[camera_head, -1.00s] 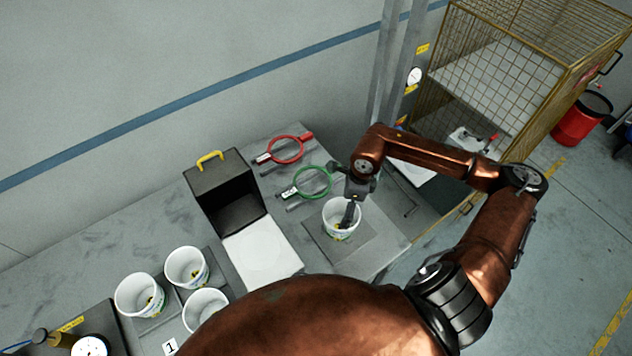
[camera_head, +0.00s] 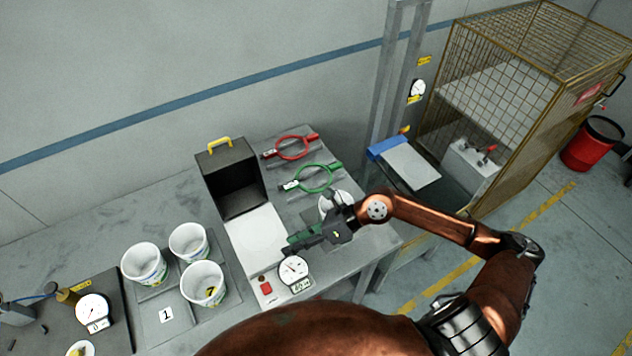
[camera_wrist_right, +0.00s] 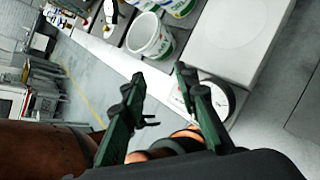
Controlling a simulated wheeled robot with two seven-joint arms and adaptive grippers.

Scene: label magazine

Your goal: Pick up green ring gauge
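The green ring gauge (camera_head: 314,179) lies on the table at the back right, in front of a red ring gauge (camera_head: 292,147). It does not show in the right wrist view. My right gripper (camera_head: 291,246) is in front of the ring gauge and to its left, over the front of the white plate of the black box, close to a round dial. In the right wrist view my right gripper (camera_wrist_right: 158,88) has its two green fingers spread with nothing between them. My left gripper is not in view.
A white cup (camera_head: 336,205) stands behind my right wrist, partly hidden. The black box (camera_head: 232,178) with a yellow handle stands left of the ring gauges. Several white cups, one of them here (camera_head: 203,284), stand at the left. A wire cage (camera_head: 530,85) stands at the right.

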